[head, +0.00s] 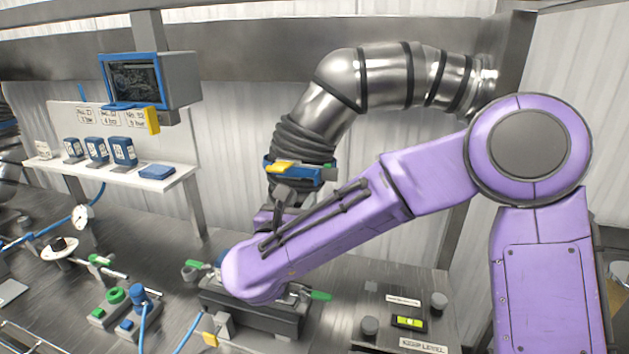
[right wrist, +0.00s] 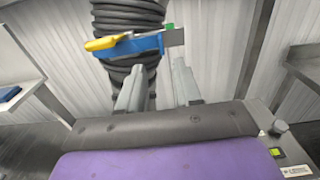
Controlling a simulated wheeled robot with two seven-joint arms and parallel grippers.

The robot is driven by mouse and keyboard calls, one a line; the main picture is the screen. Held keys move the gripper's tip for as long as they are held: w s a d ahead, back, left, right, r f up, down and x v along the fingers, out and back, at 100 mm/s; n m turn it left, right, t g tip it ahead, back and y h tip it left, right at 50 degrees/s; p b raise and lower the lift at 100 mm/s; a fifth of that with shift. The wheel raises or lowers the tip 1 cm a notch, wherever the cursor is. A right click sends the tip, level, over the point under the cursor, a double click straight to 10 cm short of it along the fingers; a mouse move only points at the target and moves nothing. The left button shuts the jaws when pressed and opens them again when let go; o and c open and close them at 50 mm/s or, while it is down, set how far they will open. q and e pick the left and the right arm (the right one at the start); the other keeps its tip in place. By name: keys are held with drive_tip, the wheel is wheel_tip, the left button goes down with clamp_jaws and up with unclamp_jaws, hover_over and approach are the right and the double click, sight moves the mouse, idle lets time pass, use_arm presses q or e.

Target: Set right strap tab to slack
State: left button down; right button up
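The right strap (head: 313,176) is a blue band around a dark ribbed hose, with a yellow tab (head: 281,167) on its front. In the right wrist view the blue band (right wrist: 140,46) crosses the top, the yellow tab (right wrist: 104,43) is at its left end, and a grey block with a green mark (right wrist: 169,27) is at its right. My right gripper (right wrist: 158,65) is open and empty, its two grey fingers pointing up just below the strap. In the head view my right gripper (head: 290,192) is partly hidden by my purple arm. My left gripper is not in view.
A metal duct (head: 365,75) bends above the hose. A monitor (head: 140,75) and a shelf (head: 165,180) with blue containers stand at left. Below are a dark block with green handles (head: 320,296) and a level plate (head: 408,322). My arm hides part of the bench.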

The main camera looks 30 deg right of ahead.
sight(315, 178)
drive_tip(key=p+x, duration=0.5)
drive_tip(key=x, duration=0.5)
drive_tip(key=shift+d, duration=0.15)
drive_tip(key=shift+s+r, duration=0.1)
clamp_jaws()
idle(0.9)
